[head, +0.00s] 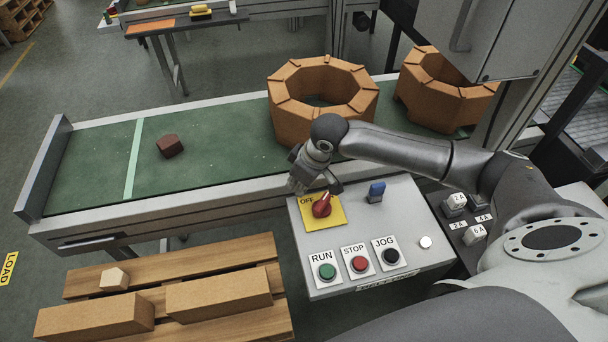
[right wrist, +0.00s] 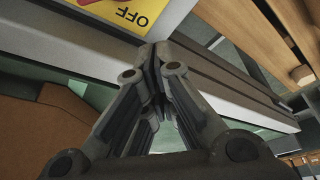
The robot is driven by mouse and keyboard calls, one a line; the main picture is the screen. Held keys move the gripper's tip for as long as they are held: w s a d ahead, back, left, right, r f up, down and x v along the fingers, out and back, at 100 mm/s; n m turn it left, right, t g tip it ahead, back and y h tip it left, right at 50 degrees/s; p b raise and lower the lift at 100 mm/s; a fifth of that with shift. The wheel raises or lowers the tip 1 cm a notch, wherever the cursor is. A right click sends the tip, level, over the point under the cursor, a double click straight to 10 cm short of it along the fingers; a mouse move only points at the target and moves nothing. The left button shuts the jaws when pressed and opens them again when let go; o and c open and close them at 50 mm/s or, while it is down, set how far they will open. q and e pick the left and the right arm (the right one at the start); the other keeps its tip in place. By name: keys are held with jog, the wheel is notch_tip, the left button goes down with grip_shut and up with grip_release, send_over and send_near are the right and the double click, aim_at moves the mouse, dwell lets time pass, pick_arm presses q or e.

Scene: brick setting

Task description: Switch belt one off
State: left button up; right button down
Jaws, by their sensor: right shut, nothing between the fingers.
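A grey control panel (head: 400,231) stands beside the conveyor belt (head: 215,150). On it is a red rotary switch (head: 322,207) on a yellow plate (head: 340,217) marked OFF at its upper left. The pointer of the switch is small and I cannot tell its setting for certain. Below are a green RUN button (head: 327,271), a red STOP button (head: 360,264) and a black JOG button (head: 391,256). My right gripper (head: 298,187) is shut and empty, just above and left of the switch, near the belt edge. In the right wrist view its closed fingers (right wrist: 158,60) are below the yellow plate (right wrist: 128,14). My left gripper is out of view.
Two brick rings (head: 290,125) (head: 440,90) and a dark lump (head: 169,146) sit on the belt. A blue toggle (head: 376,191) is right of the switch. A wooden pallet (head: 255,250) with bricks lies at lower left. Labelled blocks (head: 454,203) sit right of the panel.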

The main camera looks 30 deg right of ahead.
aim_at(322, 205)
jog(key=shift+x, duration=1.05)
jog(key=shift+d+f+p, duration=0.1)
jog(key=shift+f+p, duration=0.2)
jog(key=shift+f, duration=0.1)
jog(key=shift+s+d+p, duration=0.25)
jog(key=shift+s+d, duration=0.05)
jog(key=shift+s, duration=0.25)
jog(key=shift+s+d+p, duration=0.2)
jog(key=shift+s+d, duration=0.1)
jog(key=shift+s, duration=0.25)
jog(key=shift+s+d, duration=0.3)
jog(key=shift+s, duration=0.3)
jog(key=shift+w, duration=0.1)
jog(key=shift+r+p, duration=0.1)
jog(key=shift+p, duration=0.25)
